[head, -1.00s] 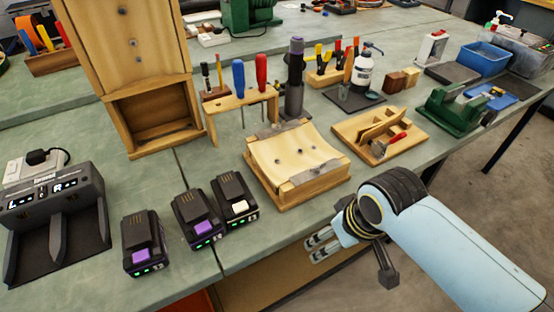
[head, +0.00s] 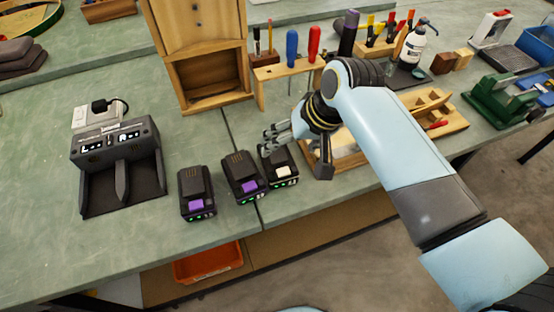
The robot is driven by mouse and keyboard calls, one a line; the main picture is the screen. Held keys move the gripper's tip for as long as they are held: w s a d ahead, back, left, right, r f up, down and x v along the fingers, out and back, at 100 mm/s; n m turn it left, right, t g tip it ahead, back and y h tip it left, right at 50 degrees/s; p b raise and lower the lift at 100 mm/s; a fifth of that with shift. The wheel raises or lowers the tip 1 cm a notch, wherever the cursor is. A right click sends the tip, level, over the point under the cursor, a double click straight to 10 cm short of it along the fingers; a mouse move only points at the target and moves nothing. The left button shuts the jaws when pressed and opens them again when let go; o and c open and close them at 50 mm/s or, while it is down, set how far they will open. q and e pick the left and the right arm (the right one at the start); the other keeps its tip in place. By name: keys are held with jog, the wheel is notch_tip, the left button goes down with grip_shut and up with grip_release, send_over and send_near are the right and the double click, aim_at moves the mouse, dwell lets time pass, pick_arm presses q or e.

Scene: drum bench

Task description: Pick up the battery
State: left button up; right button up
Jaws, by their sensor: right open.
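Three black batteries stand in a row near the bench's front edge. The left battery (head: 196,203) and the middle battery (head: 244,187) have purple buttons. The right battery (head: 286,178) has a cream button and stands close beside the middle one. Each shows small green lights on its front. My right gripper (head: 264,143) is open and empty, just behind and above the right battery, with its fingers pointing left. It hides part of that battery's far end; whether they touch I cannot tell. My left gripper is not in view.
A two-bay charger (head: 128,196) stands empty to the left. A wooden cabinet (head: 212,100) and a screwdriver rack (head: 272,71) stand behind. An orange bin (head: 208,260) sits below the bench.

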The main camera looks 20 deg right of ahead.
aim_at(280, 154)
jog(key=x, duration=0.5)
jog(key=shift+a+f, duration=0.15)
jog(key=shift+f, duration=0.05)
jog(key=c, duration=1.2)
jog(key=shift+r, duration=0.15)
jog(key=shift+r, duration=0.3)
jog(key=r, duration=0.2)
jog(key=d+r, duration=0.1)
jog(key=r, duration=0.1)
jog(key=shift+w+d, duration=0.15)
jog(key=d+r, duration=0.2)
jog(key=d, duration=0.1)
jog(key=w+d+r+b, duration=0.1)
jog(key=d+r, duration=0.1)
jog(key=d, duration=0.1)
jog(key=w+d+r+b, duration=0.1)
jog(key=d+r, duration=0.1)
jog(key=d, duration=0.2)
jog(key=shift+d+r, duration=0.1)
jog(key=shift+s, duration=0.1)
